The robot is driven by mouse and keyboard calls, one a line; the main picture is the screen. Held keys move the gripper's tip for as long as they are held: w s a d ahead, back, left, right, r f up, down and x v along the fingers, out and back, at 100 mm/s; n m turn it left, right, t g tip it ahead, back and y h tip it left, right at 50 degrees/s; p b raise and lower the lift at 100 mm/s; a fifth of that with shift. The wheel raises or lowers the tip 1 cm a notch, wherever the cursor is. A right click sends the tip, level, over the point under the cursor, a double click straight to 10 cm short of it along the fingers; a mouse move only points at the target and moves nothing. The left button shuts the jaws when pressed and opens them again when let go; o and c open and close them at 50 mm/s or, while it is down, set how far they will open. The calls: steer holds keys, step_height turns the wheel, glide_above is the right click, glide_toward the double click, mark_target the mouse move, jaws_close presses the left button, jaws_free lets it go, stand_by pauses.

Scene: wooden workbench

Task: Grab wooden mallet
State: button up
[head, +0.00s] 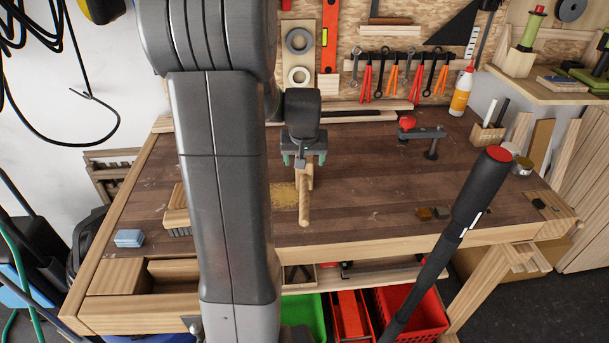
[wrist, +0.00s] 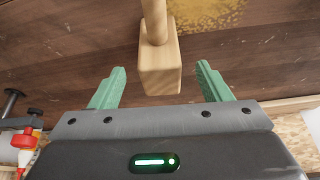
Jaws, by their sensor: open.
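The wooden mallet (head: 304,207) is on the workbench (head: 370,190), its pale handle pointing toward the front edge. In the wrist view its block-shaped head (wrist: 160,72) is at the middle, with the handle running up out of the picture. My gripper (head: 303,161) is over the bench at the mallet's head end. In the wrist view its green fingers (wrist: 161,72) are spread, one on each side of the head, with a gap on both sides. The jaws hold nothing. In the head view my gripper partly hides the mallet's head.
A grey clamp-like tool with a red knob (head: 407,122) stands right of my gripper. A glue bottle (head: 462,90) and pencil holder (head: 487,133) are at the back right. A blue box (head: 129,238) sits front left. The bench right of the mallet is mostly clear.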

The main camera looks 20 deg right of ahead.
steer(key=x, duration=0.4)
steer(key=shift+w+d+f+p, duration=0.15)
steer(key=shift+w+f+p, duration=0.1)
steer(key=shift+f+p, duration=0.05)
steer(key=c, duration=1.4)
